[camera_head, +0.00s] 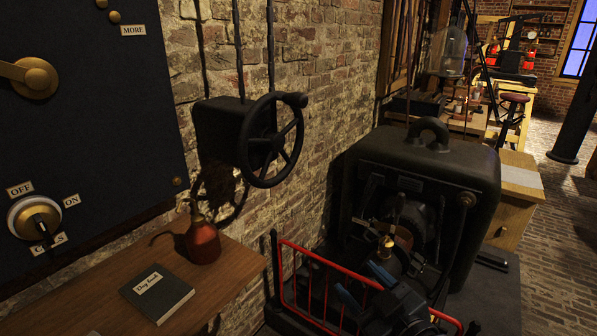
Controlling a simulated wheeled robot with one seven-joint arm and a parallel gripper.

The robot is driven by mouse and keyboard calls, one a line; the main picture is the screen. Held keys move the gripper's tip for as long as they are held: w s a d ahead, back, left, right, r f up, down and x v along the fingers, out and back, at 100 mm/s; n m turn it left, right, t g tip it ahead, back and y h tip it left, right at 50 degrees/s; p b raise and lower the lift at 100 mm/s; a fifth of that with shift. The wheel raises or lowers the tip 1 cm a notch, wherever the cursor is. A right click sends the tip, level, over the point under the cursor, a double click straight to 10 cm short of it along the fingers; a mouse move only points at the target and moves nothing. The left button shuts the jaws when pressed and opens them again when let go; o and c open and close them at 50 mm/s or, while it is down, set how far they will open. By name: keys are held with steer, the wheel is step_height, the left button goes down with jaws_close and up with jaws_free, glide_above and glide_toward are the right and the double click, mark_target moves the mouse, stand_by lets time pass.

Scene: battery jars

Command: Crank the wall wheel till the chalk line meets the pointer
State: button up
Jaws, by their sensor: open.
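The black wall wheel (271,139) is a spoked rim in front of a dark box (220,132) on the brick wall. Its knob-like crank handle (293,100) is at the upper right of the rim. I cannot make out a chalk line or a pointer on it. My gripper (363,284), dark with blue fingers, is low in the picture, to the right of and below the wheel. It is open, apart from the wheel, with nothing seen between its fingers.
A red railing (318,258) and a large black machine (462,165) stand around my gripper. A wooden shelf (225,275) below the wheel holds a red oil can (203,242) and a dark book (157,292). A dark switch panel (100,110) is at left.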

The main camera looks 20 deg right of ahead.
steer(key=w+r+n+y+p, duration=0.2)
steer(key=w+r+n, duration=0.1)
steer(key=w+r, duration=0.9)
steer(key=n+t+y, duration=0.1)
steer(key=n+y, duration=0.1)
steer(key=n, duration=0.2)
glide_toward(304, 103)
steer(key=x, duration=0.4)
steer(key=shift+w+d+p, duration=0.1)
steer(key=shift+w+p, duration=0.05)
steer(key=shift+p, duration=0.25)
steer(key=shift+w+r, duration=0.15)
steer(key=shift+w, duration=0.1)
steer(key=p+x, duration=0.1)
steer(key=x, duration=0.6)
steer(key=shift+w+p, duration=0.1)
steer(key=shift+p, duration=0.3)
steer(key=shift+a, duration=0.2)
steer(key=shift+c, duration=0.2)
jaws_close()
